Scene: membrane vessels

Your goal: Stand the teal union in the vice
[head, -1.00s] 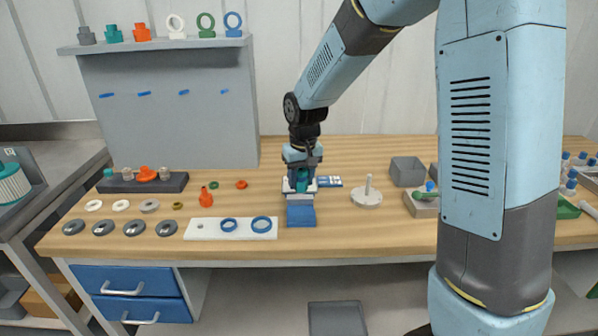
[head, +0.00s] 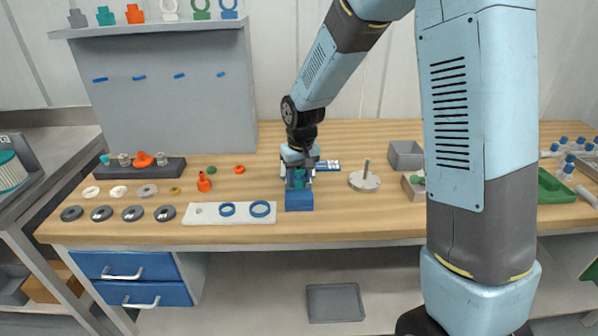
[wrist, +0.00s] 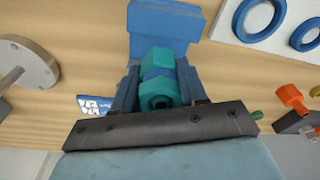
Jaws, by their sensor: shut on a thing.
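The teal union (head: 299,180) is at the blue vice (head: 299,201) near the front middle of the bench. In the wrist view the union (wrist: 158,82) shows two hexagonal teal ends with a blue band between them. Blue upright pieces flank it on both sides, and the vice's flat blue block (wrist: 165,22) lies beyond. My gripper (head: 299,176) points down over the vice and is shut on the union. The union's lower end and its contact with the vice are hidden, so I cannot tell whether it is seated.
A white board with blue rings (head: 195,213) lies just left of the vice. An orange fitting (head: 203,184) stands behind it. A round grey plate with a post (head: 364,180) and a grey bin (head: 404,155) are to the right. Bare wood separates the vice and plate.

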